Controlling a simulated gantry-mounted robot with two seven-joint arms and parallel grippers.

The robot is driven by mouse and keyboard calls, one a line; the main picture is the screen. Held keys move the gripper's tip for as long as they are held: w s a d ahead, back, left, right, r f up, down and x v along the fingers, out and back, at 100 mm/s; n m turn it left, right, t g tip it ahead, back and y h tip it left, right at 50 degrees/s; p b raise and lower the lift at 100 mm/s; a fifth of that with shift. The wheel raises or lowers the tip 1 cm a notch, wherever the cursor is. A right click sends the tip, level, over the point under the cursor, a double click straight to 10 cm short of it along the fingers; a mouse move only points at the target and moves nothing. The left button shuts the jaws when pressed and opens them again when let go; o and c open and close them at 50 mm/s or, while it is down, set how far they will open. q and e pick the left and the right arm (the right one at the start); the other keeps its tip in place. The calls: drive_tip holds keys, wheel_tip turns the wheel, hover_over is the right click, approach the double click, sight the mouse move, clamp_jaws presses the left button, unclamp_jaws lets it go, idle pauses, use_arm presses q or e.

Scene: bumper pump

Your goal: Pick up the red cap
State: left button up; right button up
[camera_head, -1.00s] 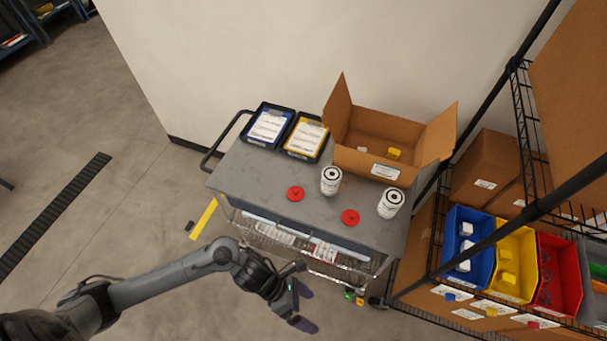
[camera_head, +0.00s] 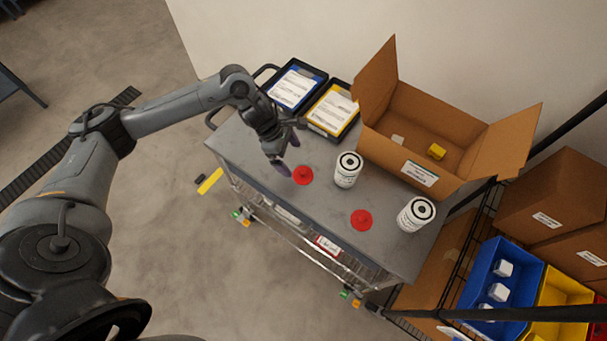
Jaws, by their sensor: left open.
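Two red caps lie flat on the grey cart top. One red cap (camera_head: 303,175) is on the left, near the cart's front edge; the other red cap (camera_head: 361,220) is farther right. My left gripper (camera_head: 287,154) is open and empty above the cart, just up and left of the left cap. Its fingers point down toward the cart top, apart from the cap as far as I can tell. My right gripper is not in view.
White canisters (camera_head: 347,170) (camera_head: 416,213) stand beside the caps. An open cardboard box (camera_head: 470,148) holds a yellow piece at the back. Blue (camera_head: 297,86) and yellow (camera_head: 333,108) trays sit behind my gripper. Coloured bins (camera_head: 500,268) stand at right.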

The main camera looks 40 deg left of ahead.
sight(301, 171)
use_arm(q)
drive_tip(key=shift+p+x, duration=0.5)
drive_tip(key=shift+x, duration=3.65)
drive_tip(key=shift+s, duration=0.1)
drive_tip(key=c, duration=1.1)
